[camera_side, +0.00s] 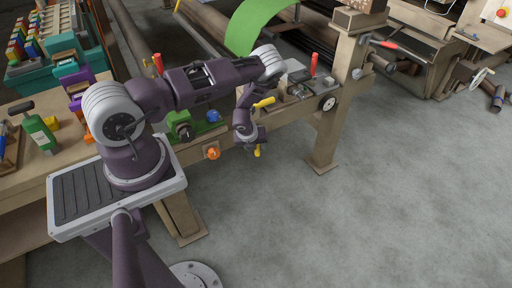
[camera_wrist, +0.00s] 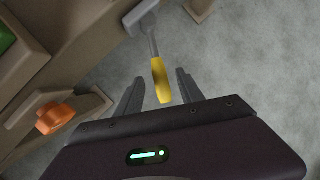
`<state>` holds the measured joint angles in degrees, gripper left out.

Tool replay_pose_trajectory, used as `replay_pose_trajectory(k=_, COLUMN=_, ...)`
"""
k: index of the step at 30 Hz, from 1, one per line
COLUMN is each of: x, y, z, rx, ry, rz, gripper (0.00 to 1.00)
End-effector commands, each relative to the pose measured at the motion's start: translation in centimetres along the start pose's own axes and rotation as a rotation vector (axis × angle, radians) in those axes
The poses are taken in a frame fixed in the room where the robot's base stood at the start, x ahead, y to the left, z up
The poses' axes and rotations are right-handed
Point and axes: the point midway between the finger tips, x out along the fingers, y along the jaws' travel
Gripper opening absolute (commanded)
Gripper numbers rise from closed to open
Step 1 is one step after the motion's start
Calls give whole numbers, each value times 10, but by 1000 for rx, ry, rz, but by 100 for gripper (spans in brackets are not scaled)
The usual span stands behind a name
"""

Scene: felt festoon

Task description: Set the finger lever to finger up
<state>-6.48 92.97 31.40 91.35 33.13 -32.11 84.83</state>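A lever with a yellow handle (camera_wrist: 160,82) on a grey shaft shows in the wrist view. Its shaft runs up to a grey block (camera_wrist: 141,17). No marking names it, but it looks like the finger lever. My gripper (camera_wrist: 159,75) is open, with its two dark fingers on either side of the handle and gaps on both sides. In the side view my gripper (camera_side: 256,147) is low in front of the bench, and a yellow piece (camera_side: 257,152) shows just below it. My wrist hides most of the lever there.
An orange knob (camera_side: 213,153) sits on the bench front left of my gripper; it also shows in the wrist view (camera_wrist: 55,117). Another yellow handle (camera_side: 264,102) and a red handle (camera_side: 314,64) stand above. The floor in front is clear.

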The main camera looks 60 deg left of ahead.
Motion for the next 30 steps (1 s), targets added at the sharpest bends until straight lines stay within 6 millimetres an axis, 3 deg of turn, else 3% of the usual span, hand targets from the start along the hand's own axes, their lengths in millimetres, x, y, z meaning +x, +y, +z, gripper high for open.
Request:
replay_pose_trajectory(k=8, x=-3, y=0, z=-2, rx=0, ry=3, rz=0, gripper=44)
replay_pose_trajectory(k=15, x=-50, y=-1, z=-1, rx=0, ry=2, rz=0, gripper=44)
replay_pose_trajectory(k=19, x=-67, y=0, z=-1, rx=0, ry=2, rz=0, gripper=44)
replay_pose_trajectory(k=30, x=-76, y=-6, z=4, rx=-27, ry=-7, rz=-4, gripper=44)
